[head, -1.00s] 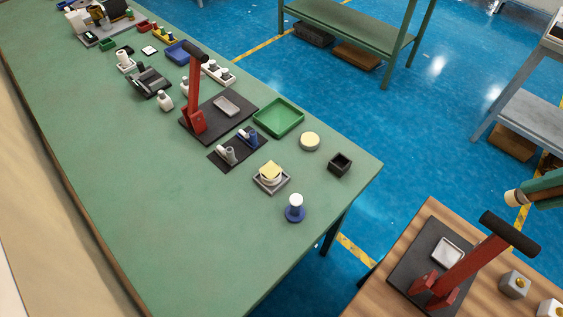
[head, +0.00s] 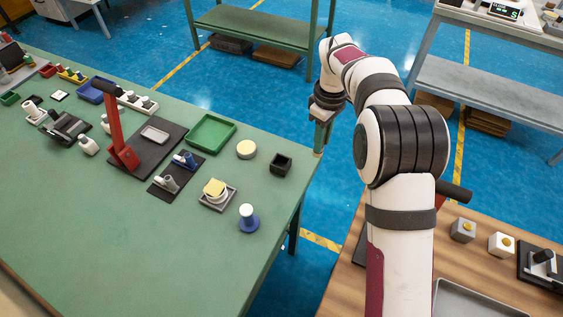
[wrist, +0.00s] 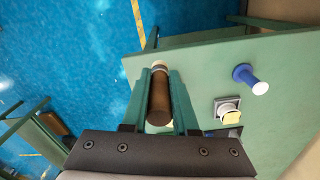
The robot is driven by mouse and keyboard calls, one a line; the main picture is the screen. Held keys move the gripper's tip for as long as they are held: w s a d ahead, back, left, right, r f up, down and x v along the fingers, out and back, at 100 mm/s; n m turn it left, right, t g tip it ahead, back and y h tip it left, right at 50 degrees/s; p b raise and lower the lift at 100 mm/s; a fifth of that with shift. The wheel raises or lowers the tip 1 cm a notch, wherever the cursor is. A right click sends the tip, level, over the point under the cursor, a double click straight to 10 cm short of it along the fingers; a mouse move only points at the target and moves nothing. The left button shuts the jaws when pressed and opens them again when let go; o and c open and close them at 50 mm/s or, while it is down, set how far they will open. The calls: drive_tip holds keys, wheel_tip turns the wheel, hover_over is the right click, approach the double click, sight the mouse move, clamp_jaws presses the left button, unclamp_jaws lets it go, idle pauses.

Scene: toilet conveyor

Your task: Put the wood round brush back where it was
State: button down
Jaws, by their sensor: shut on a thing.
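The wood round brush, a brown cylinder (wrist: 159,105) with a pale end, is between the two green fingers of my gripper (wrist: 160,88) in the wrist view. My gripper is shut on it. In the head view my gripper (head: 323,125) points down, just past the right edge of the green table (head: 170,225), and the brush's pale lower end (head: 318,153) shows beneath it. The brush appears upright there and apart from the table. The spot where the brush was before cannot be told from these frames.
Near the table's right corner stand a black open box (head: 281,165), a cream disc (head: 246,149), a square tray with a yellow-topped stack (head: 216,192) and a blue-based white-topped piece (head: 248,219). A green tray (head: 211,132) and a red-levered press (head: 118,135) are farther left. The front table area is clear.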

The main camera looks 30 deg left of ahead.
drive_tip(key=shift+s+a+f, duration=0.2)
drive_tip(key=shift+a+f, duration=1.45)
drive_tip(key=shift+s+a+f, duration=0.2)
drive_tip(key=shift+a+f, duration=1.4)
drive_tip(key=shift+f, duration=0.05)
drive_tip(key=shift+s+a+f, duration=0.2)
drive_tip(key=shift+a+f, duration=1.45)
drive_tip(key=c, duration=0.7)
unclamp_jaws()
drive_tip(key=shift+f, duration=0.15)
